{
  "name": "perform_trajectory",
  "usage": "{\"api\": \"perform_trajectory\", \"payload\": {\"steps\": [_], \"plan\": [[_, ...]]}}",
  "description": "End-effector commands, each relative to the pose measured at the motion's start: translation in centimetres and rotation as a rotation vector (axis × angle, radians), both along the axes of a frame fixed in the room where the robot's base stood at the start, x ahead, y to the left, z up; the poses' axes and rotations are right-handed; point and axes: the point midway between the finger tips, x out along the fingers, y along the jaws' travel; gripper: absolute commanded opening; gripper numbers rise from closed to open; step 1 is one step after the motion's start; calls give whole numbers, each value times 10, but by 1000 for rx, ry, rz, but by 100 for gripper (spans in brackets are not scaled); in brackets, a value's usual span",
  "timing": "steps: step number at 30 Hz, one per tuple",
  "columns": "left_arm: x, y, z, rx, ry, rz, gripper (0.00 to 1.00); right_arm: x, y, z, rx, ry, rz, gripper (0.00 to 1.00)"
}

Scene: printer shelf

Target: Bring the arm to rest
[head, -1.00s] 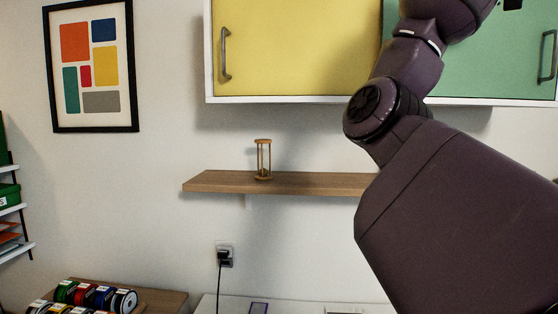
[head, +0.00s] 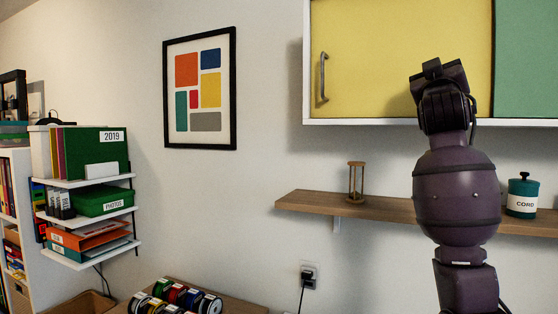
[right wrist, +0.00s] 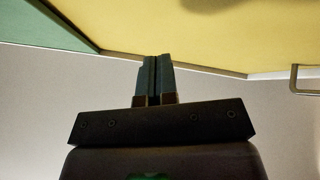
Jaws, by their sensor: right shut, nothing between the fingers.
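My right arm stands upright on the right of the head view, in front of the wooden shelf and the yellow cabinet door (head: 400,60). Its gripper end (head: 440,72) is raised in front of that door; the fingers are hard to make out there. In the right wrist view my right gripper (right wrist: 157,60) has its two fingers pressed together with nothing between them. The fingertips show against the cabinet's lower edge; whether they touch it I cannot tell. My left gripper is not in view.
The wooden shelf (head: 385,208) carries an hourglass (head: 356,182) and a teal jar (head: 523,197). A wall rack at left holds binders and boxes (head: 103,203). Filament spools (head: 178,297) stand on a low table. A framed picture (head: 200,90) hangs between.

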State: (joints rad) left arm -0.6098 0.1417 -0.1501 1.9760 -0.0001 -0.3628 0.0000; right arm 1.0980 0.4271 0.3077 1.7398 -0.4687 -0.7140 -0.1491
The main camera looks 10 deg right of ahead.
Motion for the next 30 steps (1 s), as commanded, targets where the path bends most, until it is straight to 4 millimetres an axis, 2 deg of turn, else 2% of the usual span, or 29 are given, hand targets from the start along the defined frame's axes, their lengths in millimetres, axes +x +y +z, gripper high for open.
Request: {"api": "perform_trajectory", "payload": {"steps": [1,6,10,14,15,17,21,23,30], "plan": [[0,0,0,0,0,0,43,13,11,-29,-15,23,45,0],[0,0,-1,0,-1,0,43,40,43,-116,-35,84,199,0],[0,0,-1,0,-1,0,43,50,64,-185,-27,141,306,0],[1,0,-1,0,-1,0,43,52,82,-258,-1,206,404,0],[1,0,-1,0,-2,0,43,51,87,-281,11,229,432,0],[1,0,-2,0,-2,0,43,47,94,-315,31,261,471,0],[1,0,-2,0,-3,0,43,32,109,-393,89,344,549,0],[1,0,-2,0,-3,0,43,22,115,-426,117,381,577,0],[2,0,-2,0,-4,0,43,-32,132,-551,244,543,645,0]]}}
